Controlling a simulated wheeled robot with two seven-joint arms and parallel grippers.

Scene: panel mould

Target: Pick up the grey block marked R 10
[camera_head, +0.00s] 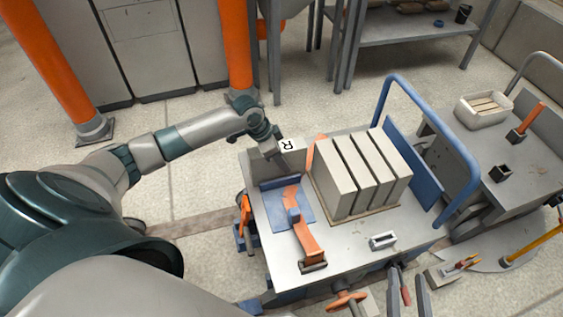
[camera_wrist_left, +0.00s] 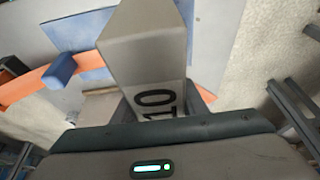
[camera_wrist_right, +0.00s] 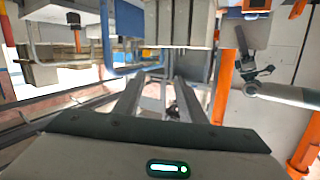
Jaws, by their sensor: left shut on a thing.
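The grey block (camera_head: 261,158) marked R is at the far left corner of the cart's top, with its white label towards the right end. In the left wrist view the block (camera_wrist_left: 145,55) reaches away from my fingers, and its label shows 10. My left gripper (camera_head: 284,160) is shut on this block; its fingers (camera_wrist_left: 160,104) lie on either side of the labelled part. I cannot tell whether the block touches the cart top. My right gripper (camera_wrist_right: 160,95) is open and empty, with its fingers apart; they also show low in the head view (camera_head: 408,290).
Several upright grey slabs (camera_head: 362,172) stand on the cart (camera_head: 345,238) right of the block. A blue plate (camera_head: 275,205) and an orange clamp-like tool (camera_head: 305,236) lie in front of it. A blue handrail (camera_head: 470,185) bounds the cart's right side.

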